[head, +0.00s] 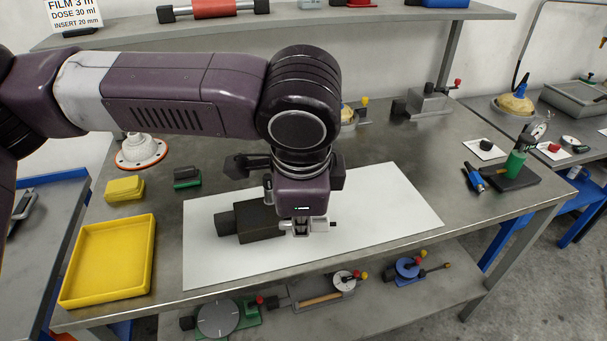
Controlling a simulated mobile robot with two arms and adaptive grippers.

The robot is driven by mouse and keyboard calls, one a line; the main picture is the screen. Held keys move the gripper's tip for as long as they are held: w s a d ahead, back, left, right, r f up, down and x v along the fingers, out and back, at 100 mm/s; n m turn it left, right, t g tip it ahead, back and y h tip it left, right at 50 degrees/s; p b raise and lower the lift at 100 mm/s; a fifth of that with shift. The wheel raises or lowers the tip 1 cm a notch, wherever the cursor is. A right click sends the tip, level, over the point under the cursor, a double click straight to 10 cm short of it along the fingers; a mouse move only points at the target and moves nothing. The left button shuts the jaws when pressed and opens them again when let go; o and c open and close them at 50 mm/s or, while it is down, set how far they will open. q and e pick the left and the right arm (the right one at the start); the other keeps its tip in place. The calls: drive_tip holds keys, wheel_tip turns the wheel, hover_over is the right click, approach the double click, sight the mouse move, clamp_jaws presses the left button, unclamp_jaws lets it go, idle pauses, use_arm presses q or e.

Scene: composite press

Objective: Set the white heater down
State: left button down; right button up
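My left gripper (302,226) points down over a white sheet (390,215) on the steel table. A small pale metallic piece with a dark knob (319,226) shows at its fingertips; I cannot tell whether it is the white heater or whether the fingers are closed on it. A dark block with a round end (240,221) lies just left of the fingertips, partly hidden by the gripper. I cannot tell whether they touch. A white fitting with an orange-red flange (141,151) stands at the back left, partly behind my arm. My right gripper is not in view.
A yellow tray (72,301) and a yellow block (125,189) are at the left. A green and black block (187,178) stands behind the sheet. A metal device (430,101) and a green bottle (516,163) are farther right. The sheet's right part is clear.

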use_arm(q)
drive_tip(key=s+a+f+n+g+y, duration=0.1)
drive_tip(key=s+a+f+n, duration=0.2)
drive_tip(key=a+f+n, duration=0.2)
drive_tip(key=s+a+f+n+g+y, duration=0.2)
drive_tip(key=s+a+f+n, duration=0.2)
drive_tip(key=a+n, duration=0.8)
wheel_tip(320, 180, down, 2)
drive_tip(key=shift+a+f+g, duration=0.1)
drive_tip(key=shift+a+g, duration=0.1)
drive_tip(key=shift+g, duration=0.1)
